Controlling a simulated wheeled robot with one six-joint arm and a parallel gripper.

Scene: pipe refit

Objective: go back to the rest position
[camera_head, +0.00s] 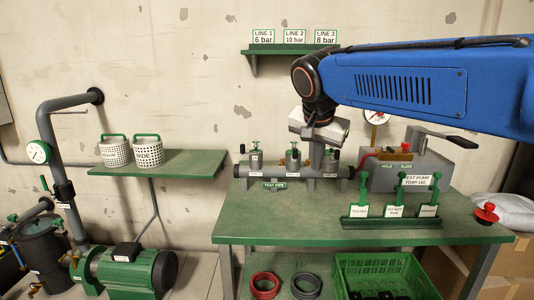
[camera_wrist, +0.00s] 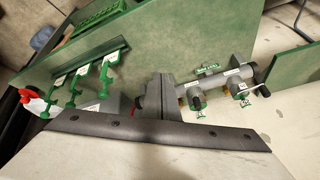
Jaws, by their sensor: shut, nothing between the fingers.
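My blue arm reaches in from the right in the head view, with my gripper (camera_head: 316,165) pointing down over the back of the green workbench (camera_head: 270,215). The gripper is shut and empty. In the wrist view its grey fingers (camera_wrist: 161,85) are together. The pipe also shows right of the fingers in the wrist view (camera_wrist: 215,83).
A shelf with two white baskets (camera_head: 148,151) is left. The bench's front left is clear.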

